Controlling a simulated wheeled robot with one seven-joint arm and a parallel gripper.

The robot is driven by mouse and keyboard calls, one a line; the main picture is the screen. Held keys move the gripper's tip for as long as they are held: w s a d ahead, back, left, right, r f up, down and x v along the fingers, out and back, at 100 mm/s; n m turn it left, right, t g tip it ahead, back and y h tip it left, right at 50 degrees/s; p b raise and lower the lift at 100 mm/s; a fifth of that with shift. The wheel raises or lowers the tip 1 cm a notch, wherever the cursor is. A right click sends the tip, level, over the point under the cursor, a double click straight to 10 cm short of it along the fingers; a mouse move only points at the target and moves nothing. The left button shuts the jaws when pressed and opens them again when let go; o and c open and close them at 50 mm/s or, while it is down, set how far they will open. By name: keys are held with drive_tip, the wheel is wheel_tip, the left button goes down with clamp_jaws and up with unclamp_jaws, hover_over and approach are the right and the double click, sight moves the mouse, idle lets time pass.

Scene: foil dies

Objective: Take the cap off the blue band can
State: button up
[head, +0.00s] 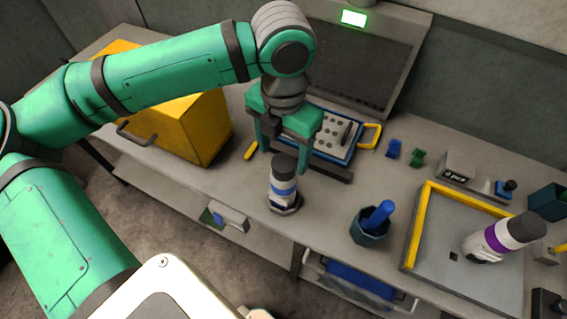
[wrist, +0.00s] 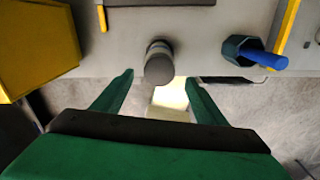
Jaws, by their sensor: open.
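The blue band can (head: 282,188) stands upright near the front edge of the bench, on a small dark base. It is white with a blue band and a dark grey cap (head: 284,165) on top. In the wrist view the cap (wrist: 158,69) shows from above and hides most of the can. My gripper (head: 284,158) is open and empty, pointing down close to the cap. In the wrist view the fingers of my gripper (wrist: 159,78) lie left and right of the cap, with gaps on both sides. The exact height between fingertips and cap is hard to tell.
A dark cup (head: 368,230) with a blue handle stands nearer. Behind my gripper lies a blue-framed perforated tray (head: 335,150). A yellow box (head: 190,120) stands left.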

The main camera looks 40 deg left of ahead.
sight(283, 162)
drive_tip(key=shift+w+a+f, duration=0.15)
drive_tip(key=shift+f, duration=2.2)
drive_tip(key=c, duration=1.1)
